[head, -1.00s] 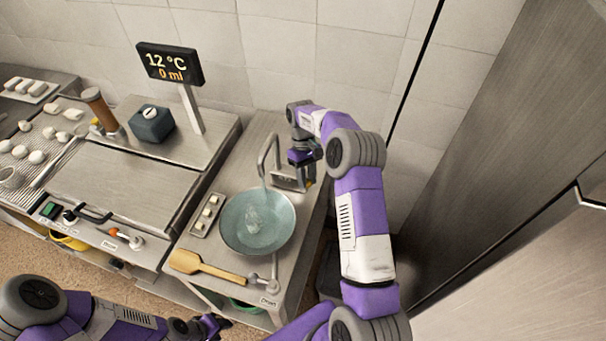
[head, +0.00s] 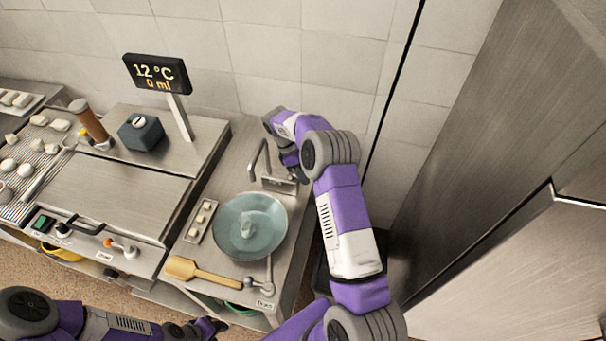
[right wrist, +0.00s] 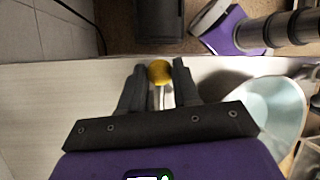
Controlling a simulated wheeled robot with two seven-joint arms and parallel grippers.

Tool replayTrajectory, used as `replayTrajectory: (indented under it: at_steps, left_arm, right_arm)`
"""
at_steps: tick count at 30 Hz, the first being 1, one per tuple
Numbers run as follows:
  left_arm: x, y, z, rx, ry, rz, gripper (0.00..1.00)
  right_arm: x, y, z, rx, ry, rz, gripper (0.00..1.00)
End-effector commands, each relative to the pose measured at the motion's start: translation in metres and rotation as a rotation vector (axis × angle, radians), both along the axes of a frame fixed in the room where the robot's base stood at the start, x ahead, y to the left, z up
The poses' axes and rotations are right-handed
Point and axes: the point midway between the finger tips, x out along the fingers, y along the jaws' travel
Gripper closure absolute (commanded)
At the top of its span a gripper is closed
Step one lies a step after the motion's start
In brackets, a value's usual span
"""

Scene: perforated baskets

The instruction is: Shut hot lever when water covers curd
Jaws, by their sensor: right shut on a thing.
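A blue-grey bowl (head: 270,232) stands on the steel counter, with a pale curd lump (head: 247,226) in it. I cannot tell how far water covers the curd. A bent metal spout (head: 256,156) stands behind the bowl. My right gripper (right wrist: 160,66) is shut on a lever's yellow knob (right wrist: 159,74), in the right wrist view. In the head view my right arm hides its fingertips and the knob. The display (head: 157,73) reads 12 °C and 0 ml. My left gripper (head: 212,327) is low in the head view, away from the bowl; its jaws are unclear.
A small tray with white pieces (head: 200,222) lies left of the bowl. A wooden spatula (head: 203,272) and a drain lever (head: 265,281) are in front of it. A tall steel cabinet (head: 480,130) is on the right.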

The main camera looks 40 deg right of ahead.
Motion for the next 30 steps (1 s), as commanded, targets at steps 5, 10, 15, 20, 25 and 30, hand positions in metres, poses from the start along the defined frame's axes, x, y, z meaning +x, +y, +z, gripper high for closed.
replayTrajectory:
  at_steps: [5, 10, 15, 20, 25, 30]
  left_arm:
    - [-0.0001, 0.0000, 0.0010, 0.000, 0.000, 0.000, 0.57]
    - [0.0000, 0.0000, 0.0012, 0.000, 0.000, 0.000, 0.57]
    - [0.0000, 0.0000, 0.0011, 0.000, 0.000, 0.000, 0.57]
    - [0.0000, 0.0000, 0.0011, 0.000, 0.000, 0.000, 0.57]
    - [0.0000, 0.0000, 0.0011, 0.000, 0.000, 0.000, 0.57]
    - [0.0000, 0.0000, 0.0012, 0.000, 0.000, 0.000, 0.57]
  right_arm:
    - [0.0019, -0.0006, -0.0001, 0.001, -0.003, 0.044, 0.99]
    - [0.0023, -0.0011, -0.0002, 0.002, -0.002, 0.060, 0.99]
    - [0.0024, -0.0013, -0.0002, 0.001, -0.002, 0.062, 0.99]
    - [0.0024, -0.0015, -0.0002, 0.001, -0.002, 0.061, 0.99]
    - [0.0023, -0.0015, -0.0002, 0.001, -0.001, 0.060, 0.44]
    - [0.0020, -0.0016, -0.0002, 0.001, -0.001, 0.058, 0.44]
